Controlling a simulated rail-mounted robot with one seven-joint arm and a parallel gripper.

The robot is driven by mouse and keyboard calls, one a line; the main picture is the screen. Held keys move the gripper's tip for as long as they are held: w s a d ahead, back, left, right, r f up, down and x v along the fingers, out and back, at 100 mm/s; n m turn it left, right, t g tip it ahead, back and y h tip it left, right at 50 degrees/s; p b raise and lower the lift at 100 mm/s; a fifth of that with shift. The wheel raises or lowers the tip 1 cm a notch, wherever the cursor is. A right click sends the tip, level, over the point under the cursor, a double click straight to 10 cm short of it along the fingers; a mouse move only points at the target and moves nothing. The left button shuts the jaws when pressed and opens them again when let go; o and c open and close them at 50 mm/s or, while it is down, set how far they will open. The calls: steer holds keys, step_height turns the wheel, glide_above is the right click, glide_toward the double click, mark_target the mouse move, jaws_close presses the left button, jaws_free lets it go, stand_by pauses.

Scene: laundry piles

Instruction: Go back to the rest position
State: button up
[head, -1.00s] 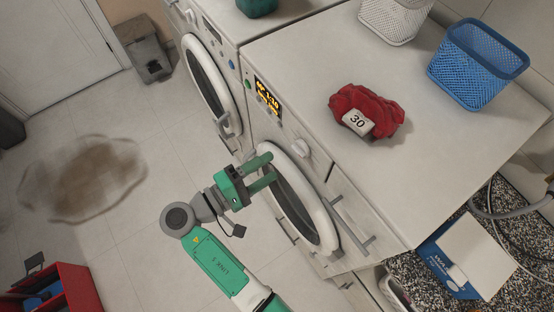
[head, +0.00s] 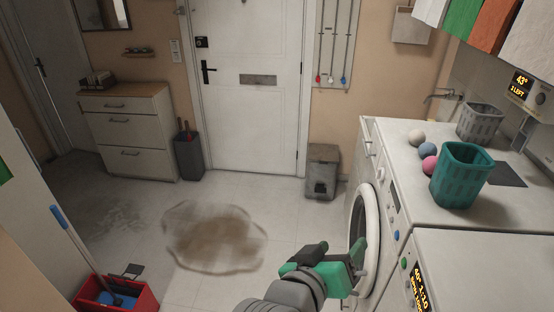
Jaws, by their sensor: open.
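My gripper (head: 358,272) is at the bottom centre-right of the head view. Its green fingers point right, toward the front of the washing machine with the round door (head: 367,235). It is open and I see nothing held in it. The fingertips overlap the lower edge of the door ring in the picture; I cannot tell whether they touch it. My forearm is mostly below the frame.
A nearer machine (head: 480,262) stands at the lower right. A teal basket (head: 460,175), a grey basket (head: 478,122) and several balls (head: 428,164) sit on top. A brown stain (head: 213,235) and a red bin (head: 140,298) are on the floor.

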steer(key=s+a+r+t+y+p, duration=0.1)
steer(key=s+a+r+t+y, duration=0.3)
steer(key=r, duration=0.7)
steer(key=s+a+r+t+y+p, duration=0.2)
steer(key=s+a+r+t, duration=0.3)
steer(key=r, duration=0.6)
steer(key=s+a+r+t+y+p, duration=0.1)
steer(key=s+a+r+t+y, duration=0.4)
steer(key=r, duration=0.7)
step_height(320, 180, up, 17)
steer(key=d+h+p, duration=0.1)
steer(key=d+p, duration=0.1)
steer(key=p, duration=1.6)
steer(key=shift+d+g, duration=0.2)
steer(key=shift+g, duration=0.2)
